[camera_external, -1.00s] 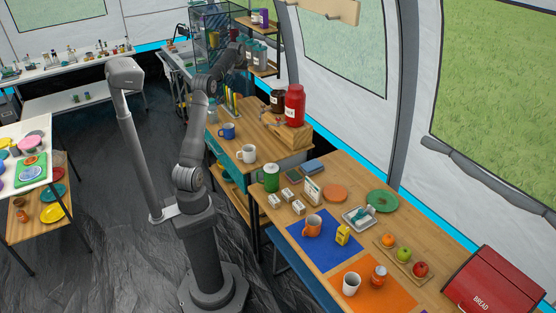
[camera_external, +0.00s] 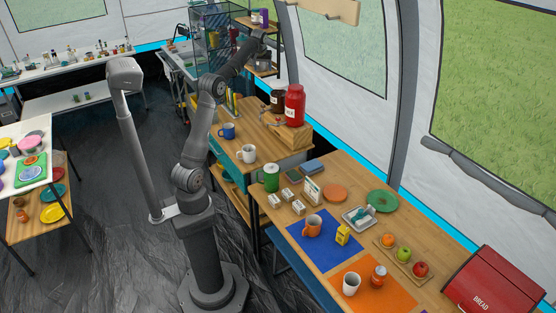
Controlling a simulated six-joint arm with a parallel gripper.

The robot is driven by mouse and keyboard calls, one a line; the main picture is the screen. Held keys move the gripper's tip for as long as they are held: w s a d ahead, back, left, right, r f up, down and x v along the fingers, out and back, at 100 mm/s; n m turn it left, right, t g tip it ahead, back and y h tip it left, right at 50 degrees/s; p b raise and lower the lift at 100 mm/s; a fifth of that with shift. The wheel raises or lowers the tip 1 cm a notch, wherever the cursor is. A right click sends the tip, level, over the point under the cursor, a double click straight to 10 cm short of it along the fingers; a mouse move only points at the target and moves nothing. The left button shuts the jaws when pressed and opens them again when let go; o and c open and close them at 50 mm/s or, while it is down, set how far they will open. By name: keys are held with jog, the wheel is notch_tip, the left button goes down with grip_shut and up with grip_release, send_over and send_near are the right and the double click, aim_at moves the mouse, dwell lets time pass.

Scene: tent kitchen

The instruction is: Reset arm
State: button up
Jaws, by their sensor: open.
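My arm stands on its dark pedestal in the middle left and reaches up and to the right. My gripper (camera_external: 262,38) is at the far end of the arm, high up in front of the shelf rack (camera_external: 266,70) at the back. It is small and dark here, and its fingers are hard to make out. It is open, and I see nothing held in it. It is apart from the tables and the things on them.
A wooden counter below holds a red jar (camera_external: 294,106), a dark jar (camera_external: 277,101), a blue mug (camera_external: 227,130) and a white mug (camera_external: 247,153). The nearer table carries a green canister (camera_external: 271,177), an orange mug (camera_external: 313,226) and a red bread box (camera_external: 494,285).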

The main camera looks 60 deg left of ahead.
jog(key=w+d+m, duration=0.2)
jog(key=w+d, duration=0.2)
jog(key=d, duration=1)
jog(key=w+d+r+m+t+h, duration=0.1)
jog(key=w+d, duration=0.3)
jog(key=d, duration=1.1)
jog(key=shift+d+m, duration=0.15)
jog(key=shift+m, duration=0.25)
